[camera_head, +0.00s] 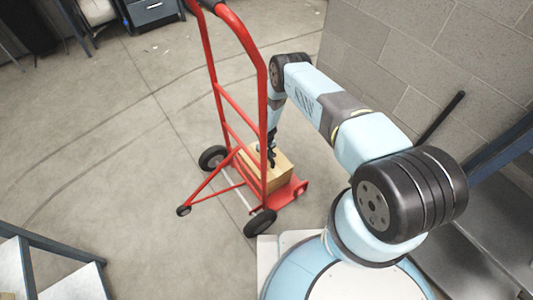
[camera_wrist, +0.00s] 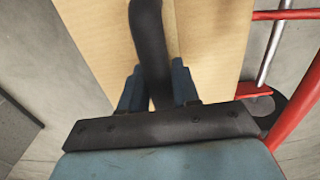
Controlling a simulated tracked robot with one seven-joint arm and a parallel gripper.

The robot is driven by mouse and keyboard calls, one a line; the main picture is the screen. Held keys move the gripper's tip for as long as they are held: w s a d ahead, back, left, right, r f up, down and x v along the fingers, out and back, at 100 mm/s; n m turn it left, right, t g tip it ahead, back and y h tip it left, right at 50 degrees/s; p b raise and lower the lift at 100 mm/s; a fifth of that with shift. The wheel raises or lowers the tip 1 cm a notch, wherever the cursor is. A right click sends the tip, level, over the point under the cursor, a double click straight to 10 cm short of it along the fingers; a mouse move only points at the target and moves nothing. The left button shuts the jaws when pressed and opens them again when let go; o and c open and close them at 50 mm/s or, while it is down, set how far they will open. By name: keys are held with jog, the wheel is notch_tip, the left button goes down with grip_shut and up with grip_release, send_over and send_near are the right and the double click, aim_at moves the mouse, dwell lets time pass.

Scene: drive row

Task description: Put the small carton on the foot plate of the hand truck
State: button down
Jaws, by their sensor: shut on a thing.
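The small carton (camera_head: 279,174), a tan box, is at the foot of the red hand truck (camera_head: 221,95), over its red foot plate (camera_head: 294,193). It looks upright and close against the truck's frame. I cannot tell whether its underside touches the plate. A dark curved bar runs between the fingers and hides part of the carton. The hand truck's red bars show at right (camera_wrist: 292,118).
A grey block wall (camera_head: 410,60) and a dark bench-like structure (camera_head: 450,250) stand to the right. Blue-edged steps (camera_head: 60,285) are at lower left. A dark drawer cabinet (camera_head: 150,12) is at the back. The concrete floor left of the hand truck is clear.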

jog(key=shift+f, duration=0.3)
dwell(0.5)
jog(key=c, duration=0.8)
grip_release()
jog(key=shift+o, duration=0.3)
notch_tip(320, 180, up, 14)
jog(key=shift+f, duration=0.15)
